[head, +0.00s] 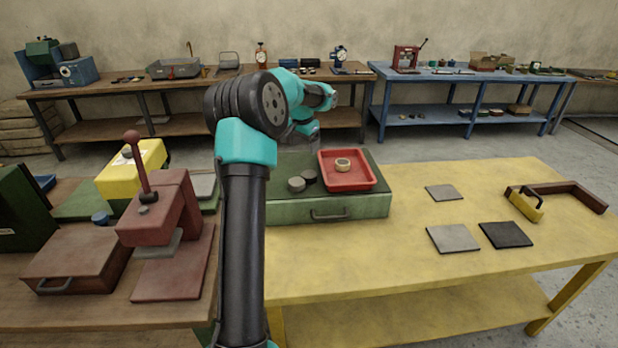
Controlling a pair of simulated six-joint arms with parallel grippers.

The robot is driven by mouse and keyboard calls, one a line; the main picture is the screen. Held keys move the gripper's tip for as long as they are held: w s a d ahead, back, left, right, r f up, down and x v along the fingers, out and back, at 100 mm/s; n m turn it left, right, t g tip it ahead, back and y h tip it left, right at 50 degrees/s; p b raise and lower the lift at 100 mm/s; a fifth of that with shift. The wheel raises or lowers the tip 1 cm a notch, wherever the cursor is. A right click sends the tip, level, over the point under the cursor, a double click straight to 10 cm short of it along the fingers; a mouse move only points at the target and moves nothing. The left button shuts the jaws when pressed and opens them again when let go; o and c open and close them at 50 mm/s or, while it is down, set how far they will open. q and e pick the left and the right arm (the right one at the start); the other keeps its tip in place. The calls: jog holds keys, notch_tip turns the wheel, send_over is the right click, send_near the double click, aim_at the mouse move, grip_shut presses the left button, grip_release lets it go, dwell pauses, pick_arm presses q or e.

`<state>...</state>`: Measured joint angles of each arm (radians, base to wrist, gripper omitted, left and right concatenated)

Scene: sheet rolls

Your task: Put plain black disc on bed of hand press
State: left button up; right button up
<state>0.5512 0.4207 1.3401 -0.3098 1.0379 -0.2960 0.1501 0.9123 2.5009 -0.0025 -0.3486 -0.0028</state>
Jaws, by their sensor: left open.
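A plain black disc (309,176) lies on top of the green case (285,208), beside a grey disc (297,185). The dark red hand press (155,212) stands at the left, with its lever raised and a ball knob on top. Its bed, a flat red plate (170,282), is bare at the front; a grey plate (158,243) shows under the press head. My left gripper (308,138) is open and seems empty above the back of the green case, behind and above the black disc; its fingertips are hard to make out. My right gripper is not in view.
A red tray (359,182) holding a tan ring-shaped piece (343,165) sits right of the discs. A yellow machine (132,168) and a red box (78,262) stand near the press. Flat squares lie on the yellow table (380,255), whose middle is clear.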

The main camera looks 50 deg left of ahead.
pick_arm(q)
jog(key=s+n+t, duration=0.1)
jog(key=s+d+r, duration=0.1)
jog(key=s, duration=0.1)
jog(key=s+d+r+n+t+y, duration=0.1)
jog(key=shift+s+d+r+n+t, duration=0.2)
jog(key=shift+s+n+t, duration=0.05)
jog(key=shift+n+t, duration=0.05)
send_over(309, 174)
jog(key=s, duration=0.2)
jog(key=f, duration=1.1)
jog(key=shift+d+f, duration=0.1)
jog(key=shift+d, duration=0.3)
jog(key=shift+x, duration=2.6)
jog(key=shift+c, duration=0.2)
